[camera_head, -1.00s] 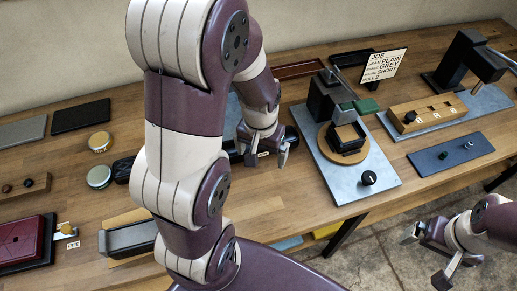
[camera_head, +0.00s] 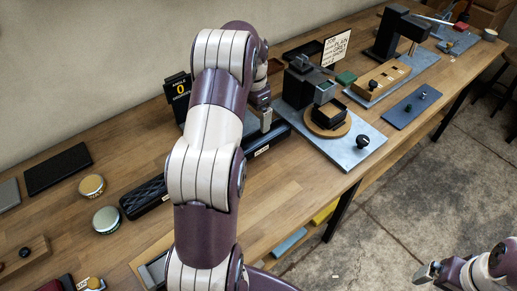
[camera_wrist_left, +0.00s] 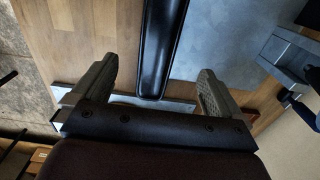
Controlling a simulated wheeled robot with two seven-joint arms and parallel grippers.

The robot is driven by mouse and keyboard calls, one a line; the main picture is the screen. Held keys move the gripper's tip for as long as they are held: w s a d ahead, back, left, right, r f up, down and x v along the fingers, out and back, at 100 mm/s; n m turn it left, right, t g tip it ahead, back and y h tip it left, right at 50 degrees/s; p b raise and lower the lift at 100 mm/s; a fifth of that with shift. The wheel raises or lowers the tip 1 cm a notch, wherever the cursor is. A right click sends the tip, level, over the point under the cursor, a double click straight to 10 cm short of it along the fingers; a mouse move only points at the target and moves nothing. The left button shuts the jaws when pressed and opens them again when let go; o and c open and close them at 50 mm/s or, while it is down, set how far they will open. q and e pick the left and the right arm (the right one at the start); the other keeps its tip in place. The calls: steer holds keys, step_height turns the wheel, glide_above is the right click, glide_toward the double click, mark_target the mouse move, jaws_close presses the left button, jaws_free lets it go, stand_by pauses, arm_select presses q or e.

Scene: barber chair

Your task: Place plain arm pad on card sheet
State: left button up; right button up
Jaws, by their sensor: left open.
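A smooth black arm pad (camera_wrist_left: 163,45) runs lengthwise between the fingers of my open left gripper (camera_wrist_left: 155,85) in the left wrist view; I see no clear contact. In the head view, the dark pad (camera_head: 268,139) lies beside that gripper (camera_head: 264,118), partly hidden by my arm, with a small label on its front. A quilted black pad (camera_head: 146,196) lies further left on the bench. I cannot pick out the card sheet with certainty. My right gripper (camera_head: 430,271) is at the lower right, away from the bench; its jaws are unclear.
A grey plate (camera_head: 350,150) with a black fixture stands right of the left gripper. A job sign (camera_head: 336,48) reads plain, grey, short.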

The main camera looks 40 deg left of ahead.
mark_target(255, 138)
arm_select(q)
steer(key=f, duration=0.2)
steer(key=f+b, duration=0.1)
steer(key=f, duration=0.1)
steer(key=shift+w, duration=0.2)
steer(key=shift+a+f, duration=0.1)
steer(key=shift+f, duration=0.2)
steer(key=shift+s+f+p, duration=0.3)
steer(key=shift+s+f, duration=0.05)
steer(key=shift+f, duration=0.45)
steer(key=f, duration=0.3)
steer(key=f+p, duration=0.1)
steer(key=shift+w+d+f, duration=0.2)
steer(key=shift+w+d, duration=0.05)
steer(key=shift+a+f, duration=0.1)
steer(key=shift+f, duration=0.25)
arm_select(e)
steer(key=shift+s+a+f, duration=0.1)
steer(key=shift+f, duration=0.45)
